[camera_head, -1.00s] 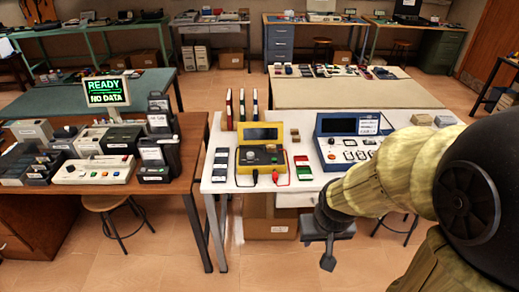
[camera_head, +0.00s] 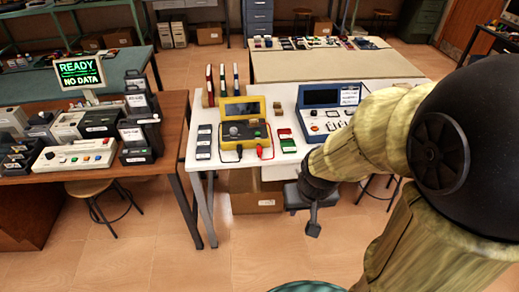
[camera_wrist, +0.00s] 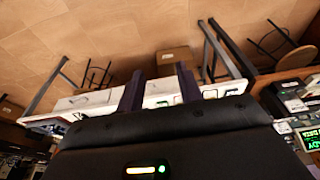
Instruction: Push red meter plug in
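The yellow meter (camera_head: 230,107) stands on the white table in the head view, with a dark screen and a dial. A red plug (camera_head: 258,152) is at the right of its front edge, with a red lead. A black plug (camera_head: 239,151) is to its left. How deep the red plug sits is too small to tell. My gripper (camera_head: 313,230) hangs low in front of the table, apart from the meter, below and right of it. In the wrist view my gripper's two fingers (camera_wrist: 159,70) are spread with nothing held between them.
A blue-framed instrument (camera_head: 330,97) stands right of the meter, partly behind my arm. Small dark blocks (camera_head: 204,142) lie left of the meter; red and green blocks (camera_head: 287,139) lie right. A cardboard box (camera_head: 257,190) is under the table.

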